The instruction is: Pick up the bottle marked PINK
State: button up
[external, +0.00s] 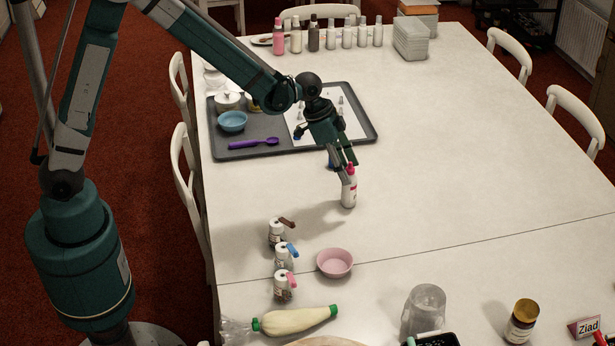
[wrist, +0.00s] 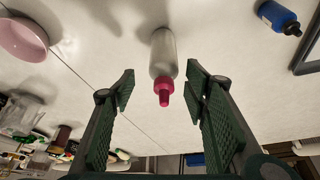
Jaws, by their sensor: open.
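A whitish bottle with a pink-red cap (external: 349,193) stands upright on the white table, just below my gripper (external: 343,170). In the wrist view the same bottle (wrist: 163,50) is ahead, with its cap pointing toward my gripper (wrist: 160,88). The cap lies between the two green finger pads, with a gap on each side. My gripper is open and holds nothing. No marking on this bottle can be read. A small jar with a pink tab (external: 284,287) stands at the lower left. A pink bottle (external: 279,39) stands in the back row.
A blue bottle (wrist: 279,17) is near the dark tray (external: 228,148), which holds a blue bowl (external: 232,122) and purple spoon. A pink bowl (external: 334,263) and a piping bag (external: 297,320) lie nearer the camera. The table's right side is largely clear.

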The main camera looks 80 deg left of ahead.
aim_at(352, 180)
jog(key=shift+w+a+f, duration=0.15)
jog(key=shift+w+f, duration=0.2)
jog(key=shift+f, duration=0.2)
jog(key=shift+w+a+f, duration=0.1)
jog(key=shift+w+f, duration=0.2)
jog(key=shift+f, duration=0.25)
jog(key=shift+x, duration=1.3)
jog(key=shift+f, duration=0.1)
jog(key=shift+b+x, duration=0.85)
jog(key=shift+x, duration=1.6)
jog(key=shift+s+d, duration=0.1)
jog(key=shift+d, duration=0.05)
jog(key=c, duration=1.1)
